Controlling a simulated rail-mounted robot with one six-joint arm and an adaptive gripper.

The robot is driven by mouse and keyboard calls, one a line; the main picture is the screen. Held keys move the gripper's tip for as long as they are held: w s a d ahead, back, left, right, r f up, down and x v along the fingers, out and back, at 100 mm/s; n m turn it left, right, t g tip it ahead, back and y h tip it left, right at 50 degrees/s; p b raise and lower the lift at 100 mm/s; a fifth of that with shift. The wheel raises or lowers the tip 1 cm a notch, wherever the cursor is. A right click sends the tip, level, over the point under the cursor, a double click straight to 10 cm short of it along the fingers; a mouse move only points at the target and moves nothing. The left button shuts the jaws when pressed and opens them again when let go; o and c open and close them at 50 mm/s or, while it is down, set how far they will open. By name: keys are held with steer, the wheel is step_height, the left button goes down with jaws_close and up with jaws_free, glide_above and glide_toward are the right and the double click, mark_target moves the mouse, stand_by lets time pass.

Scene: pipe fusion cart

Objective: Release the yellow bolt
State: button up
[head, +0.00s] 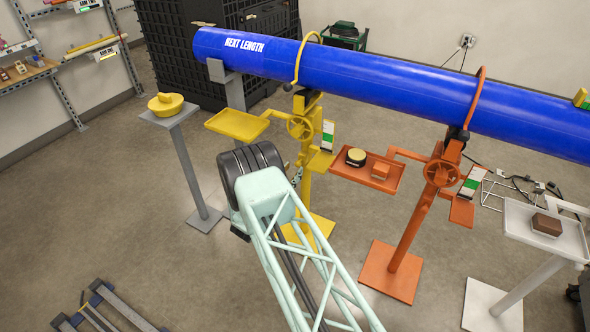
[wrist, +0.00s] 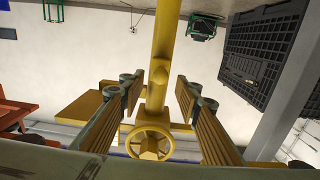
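The yellow stand (head: 308,180) holds the blue pipe (head: 400,85), with a yellow hoop (head: 300,60) around it. Its yellow handwheel (head: 300,127) faces me below the pipe; I see no separate yellow bolt clearly. In the wrist view, which looks upside down, my gripper (wrist: 157,82) is open, with its two ribbed fingers spread wide. The yellow post (wrist: 163,40) and the handwheel (wrist: 150,143) show between the fingers, with no visible grip on either.
A yellow tray (head: 237,125) juts left from the yellow stand. The orange stand (head: 410,220) with its tray (head: 345,172) is to the right. A grey pedestal (head: 193,165) bears a yellow object (head: 166,104). Black crates (head: 170,50) stand behind.

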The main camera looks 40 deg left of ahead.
mark_target(299, 162)
steer(key=shift+x, duration=1.45)
steer(key=shift+c, duration=0.5)
jaws_close()
